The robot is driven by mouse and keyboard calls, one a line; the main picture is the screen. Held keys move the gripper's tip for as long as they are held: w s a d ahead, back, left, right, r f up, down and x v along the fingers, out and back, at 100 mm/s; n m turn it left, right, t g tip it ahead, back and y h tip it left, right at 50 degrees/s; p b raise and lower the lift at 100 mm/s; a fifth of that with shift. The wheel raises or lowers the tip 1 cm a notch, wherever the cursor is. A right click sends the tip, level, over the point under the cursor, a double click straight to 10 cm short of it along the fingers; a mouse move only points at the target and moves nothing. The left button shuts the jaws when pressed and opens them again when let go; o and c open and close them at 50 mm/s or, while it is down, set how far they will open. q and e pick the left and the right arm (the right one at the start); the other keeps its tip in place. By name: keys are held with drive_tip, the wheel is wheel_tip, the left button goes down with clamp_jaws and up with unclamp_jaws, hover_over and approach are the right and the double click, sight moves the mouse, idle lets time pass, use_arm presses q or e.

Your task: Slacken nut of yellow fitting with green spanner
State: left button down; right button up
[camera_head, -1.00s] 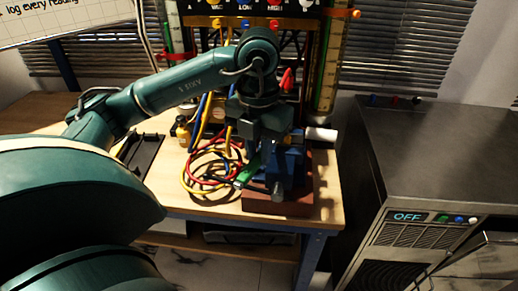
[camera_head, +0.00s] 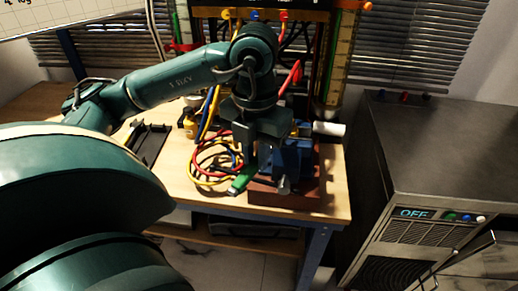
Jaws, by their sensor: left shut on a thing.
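My left gripper (camera_head: 252,163) points down at the front left of the blue vice (camera_head: 291,160). It is shut on the green spanner (camera_head: 240,182), whose green end sticks out below the fingers toward the front left. The spanner's other end is hidden behind the gripper and vice. A small yellow part (camera_head: 296,129) shows above the vice, next to a white cylinder; I cannot tell whether it is the yellow fitting. Its nut is not visible, and I cannot tell whether the spanner touches it. My right gripper is not in view.
The vice stands on a red-brown block (camera_head: 268,196) near the front edge of the wooden bench (camera_head: 335,195). Red and yellow hoses (camera_head: 205,166) coil left of it. A black tray (camera_head: 150,143) lies further left. A grey machine (camera_head: 430,150) stands right. A gauge rig rises behind.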

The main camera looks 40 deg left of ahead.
use_arm(q)
drive_tip(key=shift+s+d, duration=0.1)
drive_tip(key=shift+s, duration=0.45)
drive_tip(key=shift+r+p, duration=0.7)
drive_tip(key=shift+r, duration=0.2)
drive_tip(key=shift+r+p, duration=1)
drive_tip(key=shift+r, duration=0.4)
